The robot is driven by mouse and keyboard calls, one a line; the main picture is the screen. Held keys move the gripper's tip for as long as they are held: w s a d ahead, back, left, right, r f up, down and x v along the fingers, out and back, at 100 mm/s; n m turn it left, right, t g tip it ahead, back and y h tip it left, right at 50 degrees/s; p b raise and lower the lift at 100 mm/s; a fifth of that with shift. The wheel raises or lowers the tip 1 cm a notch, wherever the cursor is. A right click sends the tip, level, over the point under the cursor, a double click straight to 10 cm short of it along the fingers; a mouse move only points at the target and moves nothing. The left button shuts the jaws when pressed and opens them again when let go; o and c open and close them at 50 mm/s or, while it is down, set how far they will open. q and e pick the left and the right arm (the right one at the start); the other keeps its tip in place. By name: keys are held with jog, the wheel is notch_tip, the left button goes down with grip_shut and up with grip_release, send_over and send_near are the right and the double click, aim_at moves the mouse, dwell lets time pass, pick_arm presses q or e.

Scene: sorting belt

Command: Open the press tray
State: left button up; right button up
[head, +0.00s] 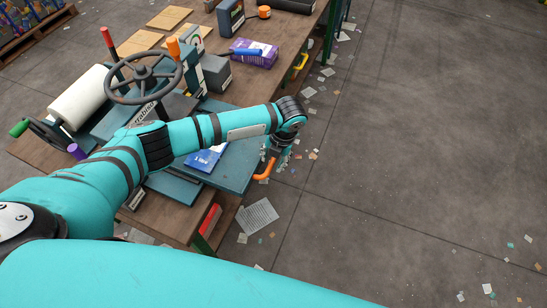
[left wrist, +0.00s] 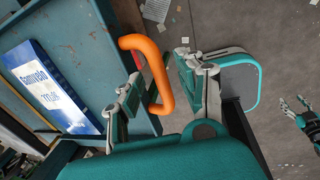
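The press tray (head: 238,166) is a flat blue-teal plate at the table's right edge, with a blue and white packet (head: 205,158) lying on it. Its orange handle (head: 265,169) sticks out at the front; the handle (left wrist: 158,72) also shows in the left wrist view. My left gripper (head: 276,157) is at the handle. In the left wrist view its fingers (left wrist: 158,75) are apart, one on each side of the handle, with a gap on at least the right side. My right gripper (left wrist: 296,104) shows small at the right edge of the left wrist view, fingers spread and empty.
The press has a dark handwheel (head: 145,82) and a white roller (head: 80,97). A purple box (head: 254,53) and a grey block (head: 216,73) stand further back on the wooden table (head: 282,42). The floor to the right is free except for paper scraps (head: 257,217).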

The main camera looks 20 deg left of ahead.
pick_arm(q)
jog(key=shift+r, duration=0.15)
notch_tip(320, 180, up, 12)
jog(key=d, duration=0.2)
jog(key=shift+f, duration=0.25)
jog(key=shift+s+d, duration=0.1)
